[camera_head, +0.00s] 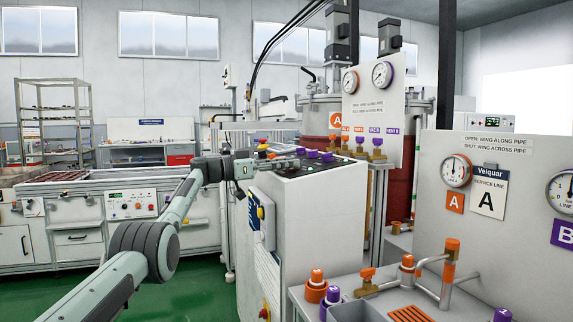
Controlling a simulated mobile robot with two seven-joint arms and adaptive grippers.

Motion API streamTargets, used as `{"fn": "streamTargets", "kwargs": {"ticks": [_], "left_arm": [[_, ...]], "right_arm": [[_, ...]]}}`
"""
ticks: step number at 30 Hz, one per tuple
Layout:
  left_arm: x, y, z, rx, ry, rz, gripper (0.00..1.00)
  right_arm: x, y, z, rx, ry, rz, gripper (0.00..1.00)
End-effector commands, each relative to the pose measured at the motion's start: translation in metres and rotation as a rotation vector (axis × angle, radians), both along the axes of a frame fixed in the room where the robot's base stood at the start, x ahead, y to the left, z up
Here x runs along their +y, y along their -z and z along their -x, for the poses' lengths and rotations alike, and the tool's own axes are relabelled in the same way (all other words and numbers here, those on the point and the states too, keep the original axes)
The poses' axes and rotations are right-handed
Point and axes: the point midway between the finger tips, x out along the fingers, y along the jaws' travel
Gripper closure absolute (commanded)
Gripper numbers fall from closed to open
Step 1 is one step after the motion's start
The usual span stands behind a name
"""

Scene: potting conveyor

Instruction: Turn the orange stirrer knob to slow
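My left arm comes in from the lower left, and its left gripper (290,163) is over the near left part of the dark top panel of the white control console (318,222). The fingers are small and seen from the side, so I cannot tell if they are open or shut. Small orange knobs (272,155) show just behind the gripper, partly hidden by it. I cannot read their labels or tell which is the stirrer knob. Purple knobs (313,154) stand to their right on the same panel. My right gripper is not in view.
A bench at the lower right holds orange and purple valves and pipes (452,262). A gauge panel (490,190) stands behind it. A white board with gauges (372,105) rises behind the console. Open green floor (200,285) lies left of the console.

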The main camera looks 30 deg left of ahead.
Motion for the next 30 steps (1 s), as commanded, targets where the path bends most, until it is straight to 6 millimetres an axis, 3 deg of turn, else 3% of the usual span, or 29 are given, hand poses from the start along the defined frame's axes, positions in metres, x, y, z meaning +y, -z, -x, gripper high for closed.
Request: {"fn": "streamTargets", "kwargs": {"ticks": [5, 17, 30], "left_arm": [[0.000, 0.001, 0.000, 0.002, 0.000, -0.001, 0.49], [0.006, 0.001, 0.005, -0.001, -0.001, -0.001, 0.49], [0.062, 0.006, 0.068, 0.002, -0.003, -0.003, 0.49]], "right_arm": [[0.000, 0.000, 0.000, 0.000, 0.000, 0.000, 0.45], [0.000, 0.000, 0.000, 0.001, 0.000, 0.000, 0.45], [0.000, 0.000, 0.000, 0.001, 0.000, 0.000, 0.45]]}}
